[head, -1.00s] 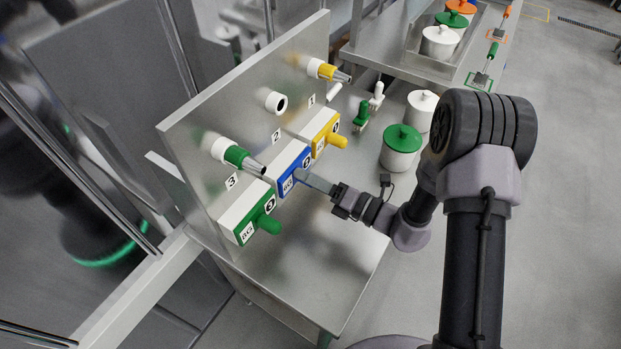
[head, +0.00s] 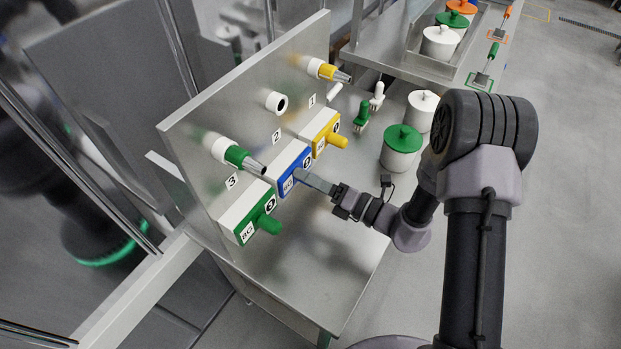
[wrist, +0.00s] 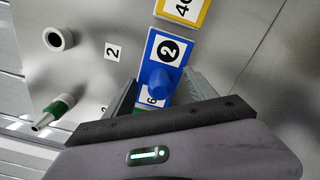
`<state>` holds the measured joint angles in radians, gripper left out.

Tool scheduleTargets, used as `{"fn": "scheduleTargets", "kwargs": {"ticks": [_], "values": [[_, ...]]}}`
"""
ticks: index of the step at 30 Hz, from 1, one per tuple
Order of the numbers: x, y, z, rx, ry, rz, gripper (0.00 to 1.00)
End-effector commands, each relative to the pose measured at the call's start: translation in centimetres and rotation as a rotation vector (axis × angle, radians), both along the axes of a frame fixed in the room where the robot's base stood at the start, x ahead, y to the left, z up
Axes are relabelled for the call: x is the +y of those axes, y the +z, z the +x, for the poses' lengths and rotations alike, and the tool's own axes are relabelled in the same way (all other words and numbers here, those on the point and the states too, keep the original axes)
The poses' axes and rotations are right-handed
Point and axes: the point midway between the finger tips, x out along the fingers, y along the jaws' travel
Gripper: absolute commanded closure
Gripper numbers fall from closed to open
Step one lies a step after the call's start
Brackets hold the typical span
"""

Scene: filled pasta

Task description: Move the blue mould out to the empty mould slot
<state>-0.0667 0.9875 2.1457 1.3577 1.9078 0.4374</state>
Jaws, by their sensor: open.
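The blue mould (head: 291,178) sits in position 2 at the foot of the upright metal panel, between the yellow mould (head: 327,138) and the green mould (head: 257,220). In the wrist view the blue mould (wrist: 164,66) shows its "2" label and round blue knob. My gripper (head: 306,179) is at the front of the blue mould, its fingers (wrist: 163,93) open on either side of the knob. I cannot tell whether the fingers touch it. The empty mould slot cannot be made out in these frames.
Nozzles with green (head: 237,157) and yellow (head: 328,71) collars stick out of the panel above the moulds. A green-lidded pot (head: 401,148) and a white pot (head: 421,110) stand to the right. The steel table (head: 300,270) is clear in front of the moulds.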

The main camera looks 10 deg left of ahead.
Motion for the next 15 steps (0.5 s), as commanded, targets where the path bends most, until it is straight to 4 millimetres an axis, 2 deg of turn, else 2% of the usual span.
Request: {"fn": "scheduleTargets", "kwargs": {"ticks": [11, 15], "values": [[-0.1, 0.0, 0.0, 0.0, 0.0, 0.0, 0.35], [-1.3, 0.0, -0.4, 0.001, -0.003, 0.0, 0.35]]}}
